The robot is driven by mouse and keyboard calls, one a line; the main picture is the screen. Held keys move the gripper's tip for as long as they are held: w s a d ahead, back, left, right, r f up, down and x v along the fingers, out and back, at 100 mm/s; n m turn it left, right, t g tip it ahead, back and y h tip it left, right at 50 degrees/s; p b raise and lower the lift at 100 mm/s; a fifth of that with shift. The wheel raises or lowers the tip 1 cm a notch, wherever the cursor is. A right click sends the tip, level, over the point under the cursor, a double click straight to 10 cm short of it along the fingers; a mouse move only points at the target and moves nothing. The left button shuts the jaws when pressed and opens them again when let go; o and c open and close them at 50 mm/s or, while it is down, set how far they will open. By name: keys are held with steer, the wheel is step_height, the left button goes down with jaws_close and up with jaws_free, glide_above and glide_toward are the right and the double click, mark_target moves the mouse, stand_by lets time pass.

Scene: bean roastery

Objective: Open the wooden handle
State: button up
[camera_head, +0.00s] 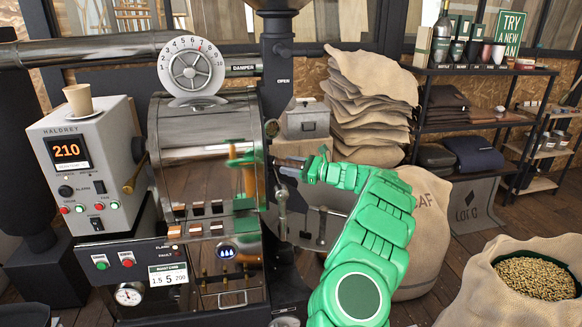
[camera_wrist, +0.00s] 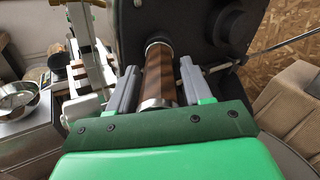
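The wooden handle (camera_wrist: 160,75) is a brown cylinder with metal collars at both ends. In the wrist view it runs from a dark round housing toward my palm. My gripper (camera_wrist: 159,68) has one grey finger on each side of the handle. A narrow gap shows beside it, so the fingers look open around it rather than clamped. In the head view my green arm reaches to the right side of the roaster (camera_head: 210,150), and my gripper is small there. The handle is hard to make out in that view.
A control box (camera_head: 85,165) with a cup (camera_head: 78,100) on top stands left of the roaster. Folded sacks (camera_head: 368,95) are stacked behind my arm. An open sack of beans (camera_head: 530,280) stands at right. Shelves (camera_head: 470,75) line the back right.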

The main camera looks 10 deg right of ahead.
jaws_close()
steer(key=v, duration=1)
steer(key=shift+s+d, duration=0.15)
steer(key=shift+d, duration=0.1)
steer(key=shift+o, duration=1.2)
jaws_free()
steer(key=v, duration=0.7)
steer(key=shift+s+d, duration=0.2)
steer(key=shift+d, duration=0.15)
